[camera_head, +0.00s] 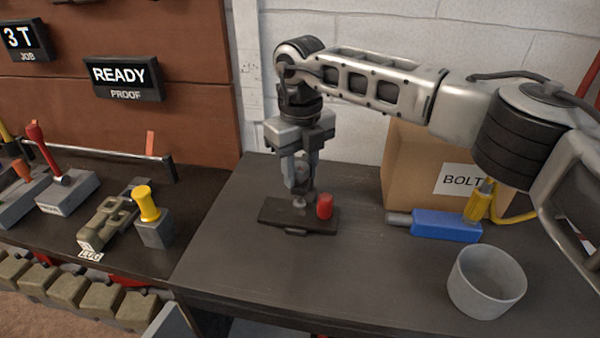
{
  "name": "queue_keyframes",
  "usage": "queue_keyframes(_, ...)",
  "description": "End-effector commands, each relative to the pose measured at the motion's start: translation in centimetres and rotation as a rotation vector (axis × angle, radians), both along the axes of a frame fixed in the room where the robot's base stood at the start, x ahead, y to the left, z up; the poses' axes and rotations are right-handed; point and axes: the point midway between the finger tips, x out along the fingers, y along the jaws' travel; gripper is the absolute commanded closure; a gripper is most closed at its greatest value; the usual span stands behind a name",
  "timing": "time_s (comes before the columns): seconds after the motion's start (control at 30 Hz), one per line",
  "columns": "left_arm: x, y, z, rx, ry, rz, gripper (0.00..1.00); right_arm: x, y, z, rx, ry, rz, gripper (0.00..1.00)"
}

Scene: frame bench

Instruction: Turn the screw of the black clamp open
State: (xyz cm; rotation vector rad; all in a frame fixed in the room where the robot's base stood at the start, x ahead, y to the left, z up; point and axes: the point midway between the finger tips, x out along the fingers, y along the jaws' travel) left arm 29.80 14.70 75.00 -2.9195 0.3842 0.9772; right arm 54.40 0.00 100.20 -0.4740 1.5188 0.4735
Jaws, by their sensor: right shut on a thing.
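The black clamp (272,213) is a dark flat body lying on the dark bench top, left of the middle of the head view. A red knob (325,206) stands at its right end. My right gripper (300,198) points straight down over the middle of the clamp and is shut on the clamp's screw, a small grey piece whose lower end shows just under the fingertips. The fingers hide most of the screw. The red knob is just right of the fingers, apart from them. My left gripper is out of view.
A cardboard box (410,165) marked BOLT, a blue tool (445,226) with a yellow part, and a grey cup (486,283) stand on the right. The bench front (330,275) is clear. A lower side bench holds a yellow-knobbed block (152,232) and a red-handled block (68,192).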

Motion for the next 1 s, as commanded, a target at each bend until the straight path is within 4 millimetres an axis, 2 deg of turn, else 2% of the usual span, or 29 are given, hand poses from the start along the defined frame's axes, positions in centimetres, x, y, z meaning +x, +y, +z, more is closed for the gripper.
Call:
queue_keyframes(0.27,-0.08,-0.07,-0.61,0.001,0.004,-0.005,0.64,0.08,-0.05,0.01,0.002,-0.001,0.263,0.9)
queue_keyframes(1.0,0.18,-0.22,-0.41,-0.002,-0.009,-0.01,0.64,0.32,-0.11,0.18,0.001,-0.003,0.966,0.9)
